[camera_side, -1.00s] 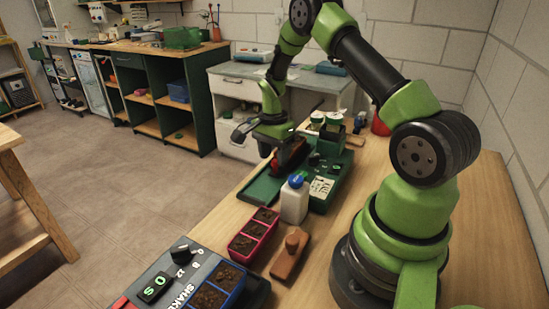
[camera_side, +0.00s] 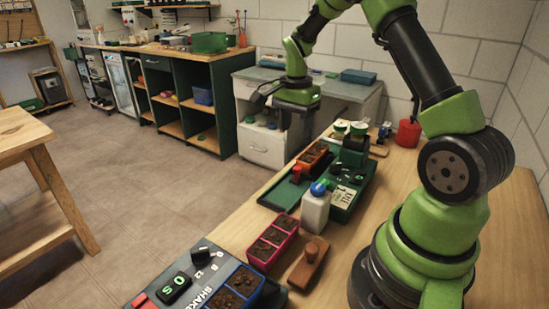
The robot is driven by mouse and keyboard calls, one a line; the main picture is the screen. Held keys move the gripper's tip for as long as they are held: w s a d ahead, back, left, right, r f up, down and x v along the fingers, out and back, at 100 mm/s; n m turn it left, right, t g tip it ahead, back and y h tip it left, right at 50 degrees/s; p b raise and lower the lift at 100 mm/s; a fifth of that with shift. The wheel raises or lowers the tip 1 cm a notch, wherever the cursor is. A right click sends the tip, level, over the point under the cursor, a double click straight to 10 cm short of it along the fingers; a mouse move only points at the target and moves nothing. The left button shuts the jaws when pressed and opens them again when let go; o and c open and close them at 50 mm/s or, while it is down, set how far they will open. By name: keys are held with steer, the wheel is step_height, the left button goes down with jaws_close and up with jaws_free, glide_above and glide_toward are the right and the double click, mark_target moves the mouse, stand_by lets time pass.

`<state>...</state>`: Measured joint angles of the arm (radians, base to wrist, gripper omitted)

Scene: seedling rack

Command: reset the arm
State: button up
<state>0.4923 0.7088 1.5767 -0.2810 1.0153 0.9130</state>
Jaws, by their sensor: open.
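My gripper (camera_side: 284,122) is raised above the far part of the wooden workbench, in front of the white drawers. It points down and its jaws are open, with nothing between them. There is a clear gap between my gripper and that tray.
A white bottle with a blue cap (camera_side: 315,210), a pink soil tray (camera_side: 271,243), a wooden tamper (camera_side: 308,265) and a blue soil tray (camera_side: 236,291) on a shaker (camera_side: 190,277) stand nearer. A red pot (camera_side: 408,134) and lidded jars (camera_side: 340,130) stand behind.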

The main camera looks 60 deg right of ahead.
steer(key=s+a+r+n+t, duration=0.2)
steer(key=a+r+n, duration=0.2)
steer(key=a+r, duration=0.45)
steer(key=s+a+r+n+t+y, duration=0.2)
steer(key=s+a+r+n+t, duration=0.3)
steer(key=s+a+n, duration=0.6)
steer(key=s+r, duration=0.2)
steer(key=s, duration=0.1)
steer(key=shift+s+r, duration=0.35)
stand_by(0.3)
